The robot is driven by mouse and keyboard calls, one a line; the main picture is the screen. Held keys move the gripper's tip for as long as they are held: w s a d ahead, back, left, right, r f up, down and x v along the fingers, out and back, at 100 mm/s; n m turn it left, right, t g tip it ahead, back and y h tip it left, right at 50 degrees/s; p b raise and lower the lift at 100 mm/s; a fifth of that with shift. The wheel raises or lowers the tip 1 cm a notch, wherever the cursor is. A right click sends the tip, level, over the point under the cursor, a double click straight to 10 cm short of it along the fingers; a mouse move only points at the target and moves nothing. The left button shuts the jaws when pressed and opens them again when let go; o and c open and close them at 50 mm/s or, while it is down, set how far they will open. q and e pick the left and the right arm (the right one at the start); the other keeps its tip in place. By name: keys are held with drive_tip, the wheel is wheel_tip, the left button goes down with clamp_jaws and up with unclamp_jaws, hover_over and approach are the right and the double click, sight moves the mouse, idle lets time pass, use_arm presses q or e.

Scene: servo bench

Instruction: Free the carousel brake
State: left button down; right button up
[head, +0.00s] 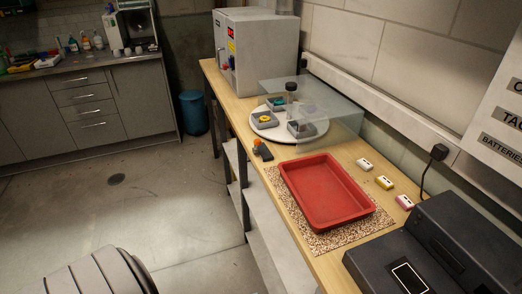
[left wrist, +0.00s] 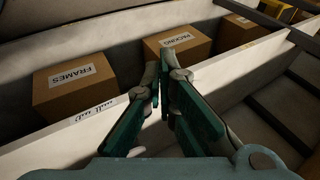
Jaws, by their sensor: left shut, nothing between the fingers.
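The carousel (head: 276,134) is a round white disc on the wooden bench in the head view. It bears several grey trays, one with a yellow ring-like part (head: 265,118), and a dark post (head: 291,90) rises near its middle. A small dark block with an orange top (head: 262,149) sits at its near left edge, by the bench's edge; I cannot tell if it is the brake. My left gripper (left wrist: 160,80) is shut and empty in the left wrist view, in front of a shelf with cardboard boxes, away from the carousel. My right gripper is in neither view.
A clear panel (head: 340,118) covers the carousel's back and right. A red tray (head: 289,187) on a speckled mat (head: 378,222), small coloured blocks (head: 384,182) and a dark case (head: 440,240) lie nearer. A grey machine (head: 262,50) stands behind.

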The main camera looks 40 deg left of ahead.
sight(259, 143)
use_arm(q)
drive_tip(key=w+a+r+t+y, duration=0.1)
drive_tip(key=w+a+r+y, duration=0.1)
drive_tip(key=r, duration=1.1)
drive_tip(key=w+a+r+t+y, duration=0.2)
drive_tip(key=w+r+y, duration=0.3)
drive_tip(key=r, duration=0.7)
drive_tip(key=w+a+r+m+t+y, duration=0.1)
drive_tip(key=w+a+r+y, duration=0.2)
drive_tip(key=w+r, duration=0.4)
wheel_tip(259, 143, up, 7)
drive_tip(key=shift+w+a+f+t+y, duration=0.2)
drive_tip(key=shift+a+t+y, duration=0.15)
drive_tip(key=shift+y, duration=0.25)
drive_tip(key=x, duration=1.4)
drive_tip(key=shift+d, duration=0.1)
